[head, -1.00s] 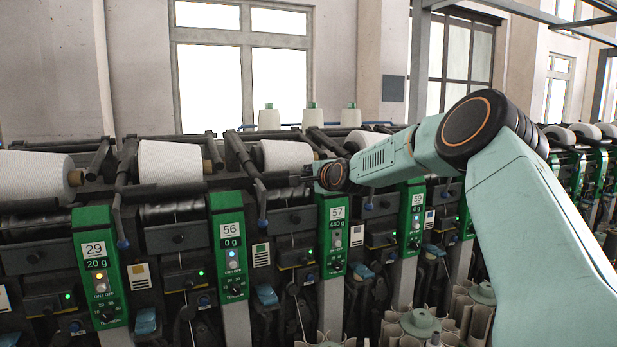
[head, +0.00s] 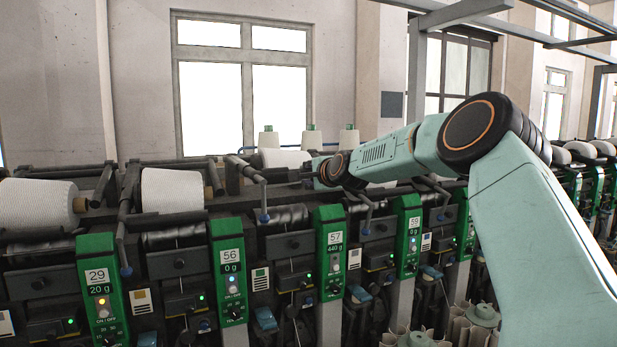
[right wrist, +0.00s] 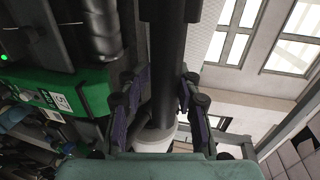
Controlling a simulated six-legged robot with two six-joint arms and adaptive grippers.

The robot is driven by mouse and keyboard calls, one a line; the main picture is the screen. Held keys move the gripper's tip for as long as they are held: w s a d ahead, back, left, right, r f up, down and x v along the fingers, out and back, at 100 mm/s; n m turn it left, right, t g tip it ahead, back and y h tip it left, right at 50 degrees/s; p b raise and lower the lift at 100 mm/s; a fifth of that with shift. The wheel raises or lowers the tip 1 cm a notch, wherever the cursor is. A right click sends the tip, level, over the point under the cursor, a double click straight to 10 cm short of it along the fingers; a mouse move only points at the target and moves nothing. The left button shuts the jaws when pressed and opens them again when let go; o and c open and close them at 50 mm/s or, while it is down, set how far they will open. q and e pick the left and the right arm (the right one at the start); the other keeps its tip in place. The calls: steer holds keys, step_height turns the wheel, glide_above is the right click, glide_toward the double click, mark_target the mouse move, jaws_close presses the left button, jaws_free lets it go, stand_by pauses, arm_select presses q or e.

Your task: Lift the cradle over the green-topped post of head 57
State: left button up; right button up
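The post of head 57 (head: 331,250) is a green panel with a "57 / 440 g" label. Its green edge also shows at left in the right wrist view (right wrist: 60,88). The cradle (head: 246,168) is a dark arm with a blue-tipped lever, left of the post's top and raised above the neighbouring cradle at head 56. My right gripper (head: 312,178) is at the cradle's bar, above and slightly left of the post. In the right wrist view its fingers (right wrist: 166,95) lie on both sides of a dark bar (right wrist: 164,65) and appear closed on it. My left gripper is out of view.
A white yarn package (head: 284,158) lies behind the cradle. Head 56 (head: 229,270) and its cradle with a large white package (head: 172,190) stand to the left; head 59 (head: 408,235) stands to the right. Several cones (head: 312,137) stand behind the machine.

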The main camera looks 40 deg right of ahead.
steer(key=shift+o, duration=1.3)
steer(key=shift+s+a+r, duration=0.1)
steer(key=shift+s+a, duration=0.05)
steer(key=shift+s, duration=0.05)
steer(key=shift+w+d+f, duration=0.2)
steer(key=shift+w+d, duration=0.05)
steer(key=shift+w, duration=0.05)
steer(key=v, duration=0.8)
steer(key=shift+w, duration=0.2)
steer(key=shift+s, duration=0.2)
steer(key=shift+w, duration=0.2)
steer(key=shift+s, duration=0.2)
